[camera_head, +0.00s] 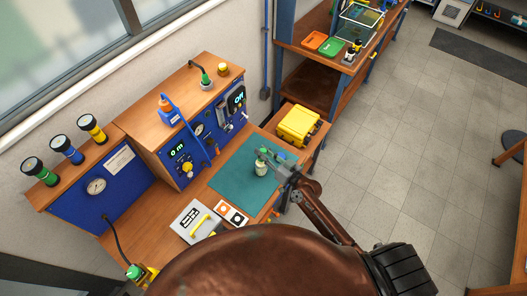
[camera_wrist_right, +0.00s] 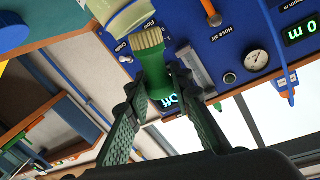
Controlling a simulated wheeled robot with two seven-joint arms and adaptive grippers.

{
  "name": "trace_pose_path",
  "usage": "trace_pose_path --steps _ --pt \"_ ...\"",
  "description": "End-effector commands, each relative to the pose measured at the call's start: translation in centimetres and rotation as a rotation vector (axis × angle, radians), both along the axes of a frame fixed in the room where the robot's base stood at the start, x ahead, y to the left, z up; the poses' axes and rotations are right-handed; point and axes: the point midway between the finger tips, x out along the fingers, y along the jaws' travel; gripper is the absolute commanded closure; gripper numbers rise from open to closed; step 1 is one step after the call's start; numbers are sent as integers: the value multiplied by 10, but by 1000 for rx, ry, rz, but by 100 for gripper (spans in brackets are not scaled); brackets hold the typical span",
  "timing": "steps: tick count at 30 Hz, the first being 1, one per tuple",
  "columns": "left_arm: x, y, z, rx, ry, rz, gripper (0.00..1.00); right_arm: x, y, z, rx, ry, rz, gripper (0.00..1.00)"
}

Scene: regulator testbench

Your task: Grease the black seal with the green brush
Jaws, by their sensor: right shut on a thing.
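My right gripper (camera_wrist_right: 160,88) is shut on the green brush (camera_wrist_right: 152,75), whose pale bristles (camera_wrist_right: 149,38) point up in the wrist view. In the head view the right gripper (camera_head: 272,158) is over the teal mat, right beside a small pale jar (camera_head: 261,170) with a green top. The jar (camera_wrist_right: 122,12) shows partly at the top of the wrist view, close to the bristles; I cannot tell whether they touch. A white card (camera_head: 231,213) holds an orange round piece and a black one (camera_head: 237,218), perhaps the black seal. My left gripper is not in view.
The teal mat (camera_head: 232,176) is mostly clear. The blue panel (camera_head: 183,151) with gauges stands behind. A yellow box (camera_head: 298,125) sits to the right.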

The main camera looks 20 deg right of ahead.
Motion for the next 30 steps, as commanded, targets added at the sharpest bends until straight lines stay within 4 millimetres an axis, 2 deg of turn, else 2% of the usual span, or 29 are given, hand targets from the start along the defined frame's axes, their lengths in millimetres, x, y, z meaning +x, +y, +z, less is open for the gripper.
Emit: trace_pose_path --steps 1,3,21,30 --pt "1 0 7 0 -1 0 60 1 0 10 0 -4 0 100" --pt "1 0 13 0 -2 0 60 1 0 16 -1 -5 0 100" --pt "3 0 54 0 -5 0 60 2 -1 63 1 -9 -2 100" --pt "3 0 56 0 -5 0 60 2 -1 65 1 -8 -2 100"
